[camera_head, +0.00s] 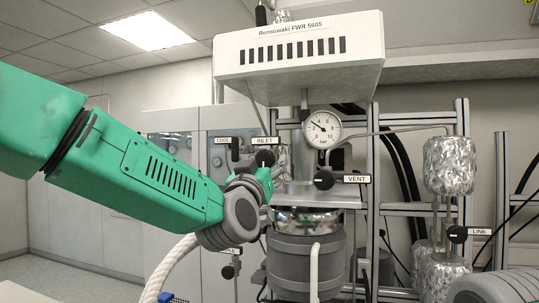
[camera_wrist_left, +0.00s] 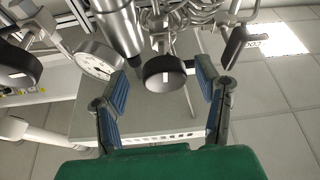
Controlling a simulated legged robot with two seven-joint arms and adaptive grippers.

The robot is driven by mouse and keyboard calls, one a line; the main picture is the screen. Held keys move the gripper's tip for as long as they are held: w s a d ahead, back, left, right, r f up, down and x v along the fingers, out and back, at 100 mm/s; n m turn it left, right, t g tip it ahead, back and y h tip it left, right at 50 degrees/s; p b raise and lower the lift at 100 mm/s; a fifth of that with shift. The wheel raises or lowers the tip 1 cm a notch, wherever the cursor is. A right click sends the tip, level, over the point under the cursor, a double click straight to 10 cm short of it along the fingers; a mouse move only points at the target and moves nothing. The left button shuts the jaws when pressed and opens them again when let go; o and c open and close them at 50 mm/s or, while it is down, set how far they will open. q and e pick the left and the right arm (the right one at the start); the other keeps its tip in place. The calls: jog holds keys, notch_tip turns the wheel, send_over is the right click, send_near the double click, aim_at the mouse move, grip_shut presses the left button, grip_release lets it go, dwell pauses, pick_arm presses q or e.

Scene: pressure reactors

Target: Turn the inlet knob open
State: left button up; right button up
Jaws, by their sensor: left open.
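The inlet knob (camera_head: 264,158) is a round black knob below the INLET label (camera_head: 265,141) in the head view. In the left wrist view the black knob (camera_wrist_left: 165,74), with a white mark on its face, sits between the two blue-padded fingers. My left gripper (camera_head: 262,174) is open just below and in front of the knob in the head view. In the wrist view its fingers (camera_wrist_left: 163,84) stand apart on either side of the knob, with gaps showing. My right gripper is not in view.
A pressure gauge (camera_head: 322,129) and the VENT knob (camera_head: 324,180) are right of the inlet knob. The COOL label (camera_head: 223,140) is to its left. The reactor vessel (camera_head: 305,262) stands below. The LINK knob (camera_head: 457,234) is far right. A white hose (camera_head: 170,270) rises below my arm.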

pick_arm(q)
jog(key=shift+w+a+r, duration=0.45)
jog(key=shift+w+a, duration=0.15)
jog(key=shift+w, duration=0.15)
jog(key=shift+d+f, duration=0.1)
jog(key=shift+d, duration=0.75)
jog(key=c, duration=1.2)
jog(key=shift+o, duration=0.2)
jog(key=shift+a, duration=0.15)
jog(key=shift+a+n+y+b, duration=0.1)
jog(key=shift+n+y+b, duration=0.25)
jog(key=shift+n, duration=0.25)
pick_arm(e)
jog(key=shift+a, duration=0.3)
pick_arm(q)
jog(key=o, duration=1.2)
jog(key=shift+c, duration=0.2)
jog(key=shift+s, duration=0.15)
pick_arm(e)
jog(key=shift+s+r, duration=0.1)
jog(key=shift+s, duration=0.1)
